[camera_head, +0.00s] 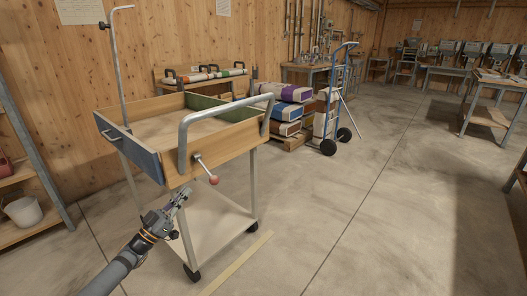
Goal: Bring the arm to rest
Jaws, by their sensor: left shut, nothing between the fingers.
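My left gripper (181,196) comes in from the lower left on my grey arm. It is shut and empty, just in front of the wooden cart's front side and below its lever. The cart (228,142) is a wooden box on metal legs with wheels. A lever with a red knob (214,180) sticks out of its front wall, a little up and right of my gripper. A bent metal handle (184,140) rises over the box. My right gripper is not in view.
Behind the cart are stacked sacks (285,112) on a pallet and a blue hand truck (331,110). A shelf with a white bucket (23,211) stands at the left. Worktables (500,84) line the right. The concrete floor (370,210) right of the cart is clear.

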